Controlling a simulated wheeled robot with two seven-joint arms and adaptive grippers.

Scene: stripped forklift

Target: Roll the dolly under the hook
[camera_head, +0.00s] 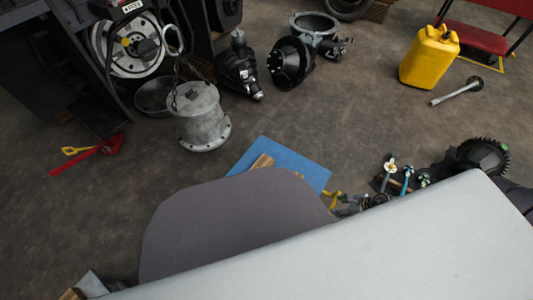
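I cannot clearly make out a dolly. A flat blue panel (300,166) with a wooden piece (262,161) on it lies on the floor at the middle, partly hidden; I cannot tell whether it is on wheels. A pale ring (172,29) shows above a grey metal canister (203,120); I cannot tell whether it belongs to a hook. My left gripper is not in view. Dark parts show along the far edge of the large pale surface at the lower right, but I cannot make out my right gripper's fingertips among them.
Black machine parts (290,62) stand behind the canister. A yellow jerrycan (430,57) and a metal rod-like part (457,92) are at the upper right, near a red bench (473,37). A red and yellow tool (90,154) lies left. The left floor is mostly clear.

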